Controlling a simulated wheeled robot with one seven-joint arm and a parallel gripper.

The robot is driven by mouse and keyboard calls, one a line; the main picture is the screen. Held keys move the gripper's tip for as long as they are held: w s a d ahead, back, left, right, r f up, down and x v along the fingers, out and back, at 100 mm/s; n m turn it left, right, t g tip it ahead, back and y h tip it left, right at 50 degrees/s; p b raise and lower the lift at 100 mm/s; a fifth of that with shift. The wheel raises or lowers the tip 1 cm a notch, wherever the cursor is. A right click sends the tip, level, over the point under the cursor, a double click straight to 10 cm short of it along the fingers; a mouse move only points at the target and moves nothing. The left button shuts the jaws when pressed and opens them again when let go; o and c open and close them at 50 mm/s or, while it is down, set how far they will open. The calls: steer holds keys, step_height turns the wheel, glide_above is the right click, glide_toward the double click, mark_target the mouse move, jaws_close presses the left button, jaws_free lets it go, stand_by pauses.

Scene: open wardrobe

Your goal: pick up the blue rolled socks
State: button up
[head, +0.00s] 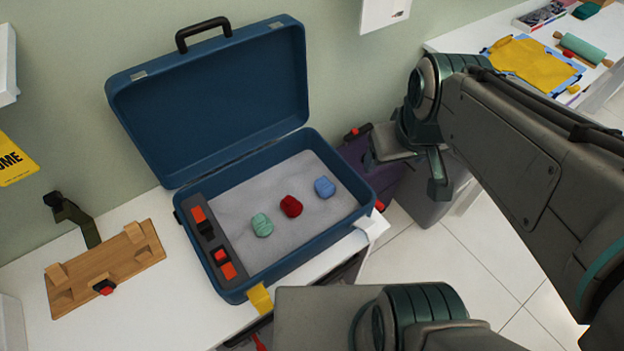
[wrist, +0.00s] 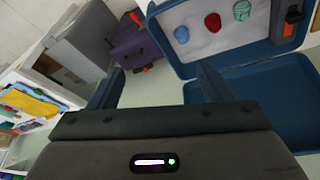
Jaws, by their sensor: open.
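The blue rolled socks (head: 325,187) lie on the grey lining at the right end of an open blue suitcase (head: 240,290). A red roll (head: 291,206) and a green roll (head: 262,225) lie to their left in a row. My gripper (head: 412,172) is open and empty, to the right of the suitcase and apart from it. In the wrist view, my gripper (wrist: 158,88) shows its two fingers spread. The blue socks (wrist: 181,34) appear there beyond the fingers, near the top, with the red roll (wrist: 212,23) and green roll (wrist: 242,11) to their right.
The suitcase lid (head: 210,100) stands open against the wall. A dark strip with orange-red parts (head: 212,240) lies along the suitcase's left side. A wooden board (head: 105,270) lies left on the white table. A purple case (head: 370,160) stands behind my gripper.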

steer(key=w+a+f+n+y+b, duration=0.1)
steer(key=w+a+f+n+b, duration=0.3)
steer(key=w+f+n+b, duration=0.7)
steer(key=n+b, duration=0.5)
steer(key=n, duration=0.6)
glide_toward(326, 184)
steer(key=shift+g+y, duration=0.3)
steer(key=shift+g, duration=0.1)
steer(key=x, duration=0.4)
steer(key=b+x, duration=0.1)
steer(key=x, duration=0.1)
steer(key=shift+w+d, duration=0.35)
steer(key=shift+d, duration=0.05)
steer(key=shift+a+x, duration=0.2)
steer(key=shift+x, duration=2.4)
steer(key=shift+r, duration=0.1)
steer(key=c, duration=0.7)
